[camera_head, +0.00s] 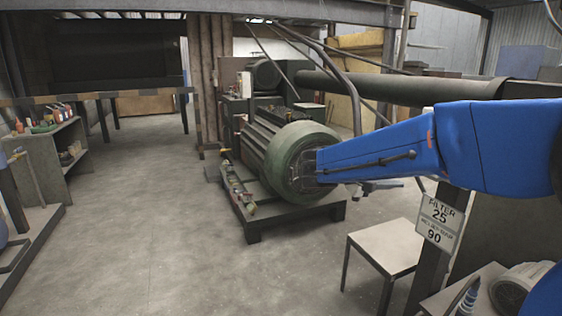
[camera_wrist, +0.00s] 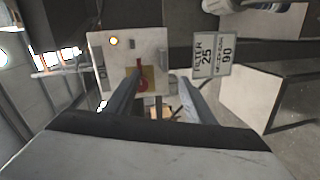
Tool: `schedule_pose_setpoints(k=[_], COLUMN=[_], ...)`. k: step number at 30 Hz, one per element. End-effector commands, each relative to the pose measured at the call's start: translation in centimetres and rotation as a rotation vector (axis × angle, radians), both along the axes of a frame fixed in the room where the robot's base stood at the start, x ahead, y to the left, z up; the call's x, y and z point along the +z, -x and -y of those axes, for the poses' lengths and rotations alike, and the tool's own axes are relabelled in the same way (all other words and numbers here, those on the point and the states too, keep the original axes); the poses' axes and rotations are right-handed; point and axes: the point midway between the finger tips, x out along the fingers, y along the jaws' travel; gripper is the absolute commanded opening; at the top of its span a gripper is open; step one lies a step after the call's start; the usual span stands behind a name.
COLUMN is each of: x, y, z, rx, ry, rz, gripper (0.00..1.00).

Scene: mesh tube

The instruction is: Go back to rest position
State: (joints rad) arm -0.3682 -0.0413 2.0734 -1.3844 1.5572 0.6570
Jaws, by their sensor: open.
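My blue arm reaches in from the right in the head view. Beyond the fingers is a pale control panel (camera_wrist: 108,52) with a lit orange lamp (camera_wrist: 113,41) and a red switch (camera_wrist: 142,84) on a yellow plate. The left finger overlaps the yellow plate in the picture. I cannot tell whether it touches.
A sign reading FILTER 25 (camera_head: 439,221) hangs on a dark post below my arm. A small pale table (camera_head: 386,246) stands left of the post. A long dark pipe (camera_head: 420,90) runs behind the arm. A shelf (camera_head: 45,150) is at left. The floor (camera_head: 150,230) between is clear.

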Motion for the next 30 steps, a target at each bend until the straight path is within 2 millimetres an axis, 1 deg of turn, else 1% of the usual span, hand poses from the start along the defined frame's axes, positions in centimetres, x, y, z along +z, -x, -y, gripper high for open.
schedule_pose_setpoints(k=[1, 3, 5, 6, 8, 9, 13, 15, 17, 18, 21, 24, 27, 30], x=[-0.7, -2.3, -3.7, -4.6, -6.0, -6.9, -9.8, -11.2, -12.4, -13.2, -14.8, -16.3, -17.5, -18.3], y=[2.0, 4.6, 6.7, 8.2, 10.3, 11.7, 15.9, 18.0, 19.7, 20.8, 23.3, 25.4, 27.2, 28.5], z=[1.3, 2.6, 3.3, 3.7, 4.1, 4.3, 4.1, 3.6, 3.0, 2.6, 1.2, -0.5, -2.3, -3.9], rx=[-0.017, -0.033, -0.043, -0.048, -0.052, -0.052, -0.045, -0.034, -0.023, -0.013, 0.016, 0.050, 0.090, 0.129], ry=[-0.056, -0.144, -0.218, -0.269, -0.345, -0.396, -0.562, -0.650, -0.725, -0.774, -0.896, -1.011, -1.121, -1.210], rz=[-0.026, -0.068, -0.101, -0.121, -0.146, -0.159, -0.193, -0.200, -0.201, -0.200, -0.185, -0.158, -0.118, -0.074], gripper=[0.49, 0.49, 0.49, 0.49, 0.49, 0.49, 0.49, 0.49, 0.49, 0.49, 0.49, 0.49, 0.49, 0.49])
